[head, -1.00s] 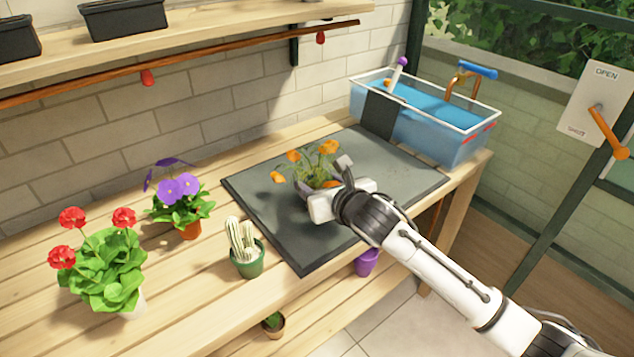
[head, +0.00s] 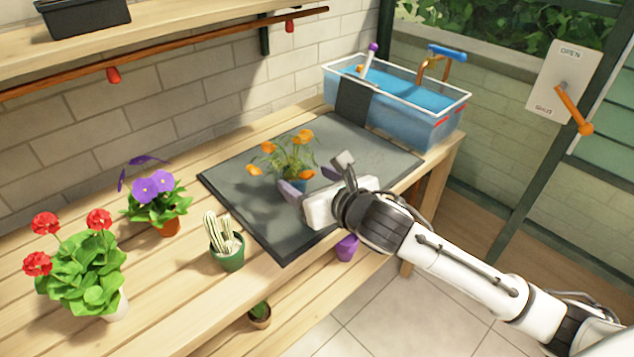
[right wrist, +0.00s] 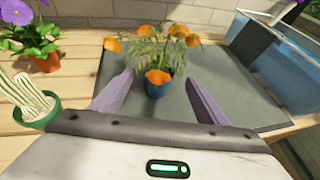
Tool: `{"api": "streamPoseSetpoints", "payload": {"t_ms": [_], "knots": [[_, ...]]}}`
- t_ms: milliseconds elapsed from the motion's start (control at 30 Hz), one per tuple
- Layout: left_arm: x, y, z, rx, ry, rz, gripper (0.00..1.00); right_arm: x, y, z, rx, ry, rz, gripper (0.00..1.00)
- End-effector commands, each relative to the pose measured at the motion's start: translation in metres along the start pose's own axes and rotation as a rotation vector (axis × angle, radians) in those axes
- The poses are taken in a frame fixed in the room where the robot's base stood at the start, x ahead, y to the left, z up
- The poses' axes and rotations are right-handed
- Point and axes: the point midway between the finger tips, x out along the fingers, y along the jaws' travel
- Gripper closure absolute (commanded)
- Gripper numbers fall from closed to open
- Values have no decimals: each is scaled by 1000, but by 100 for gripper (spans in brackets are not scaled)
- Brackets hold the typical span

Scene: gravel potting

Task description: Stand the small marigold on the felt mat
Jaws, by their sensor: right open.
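The small marigold (head: 288,160), with orange flowers and a blue pot, stands upright on the dark felt mat (head: 375,150). In the right wrist view the marigold (right wrist: 155,62) shows ahead of my fingers, its blue pot resting on the mat (right wrist: 225,90). My right gripper (head: 318,175) is open, just in front of the plant on the near side. Its fingers (right wrist: 163,98) are spread either side of the pot in the wrist view, with a gap to it. Part of the pot is hidden by the gripper in the head view. My left gripper is not in view.
A green-potted cactus (head: 226,242), a purple-flowered plant (head: 158,200) and a red geranium (head: 85,265) stand left of the mat. A water tank (head: 400,105) stands at the back right. A purple pot (head: 347,248) sits below the bench top.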

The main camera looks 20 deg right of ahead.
Motion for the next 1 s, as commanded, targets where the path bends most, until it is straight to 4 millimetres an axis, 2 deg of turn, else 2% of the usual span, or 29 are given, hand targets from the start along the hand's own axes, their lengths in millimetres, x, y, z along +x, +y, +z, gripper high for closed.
{"api": "streamPoseSetpoints", "payload": {"t_ms": [100,300,1000], "knots": [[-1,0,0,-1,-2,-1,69,-21,0,0,-3,0,0,32],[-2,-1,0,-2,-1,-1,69,-38,0,0,0,0,-1,32],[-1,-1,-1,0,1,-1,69,-40,0,0,0,0,0,32]]}}
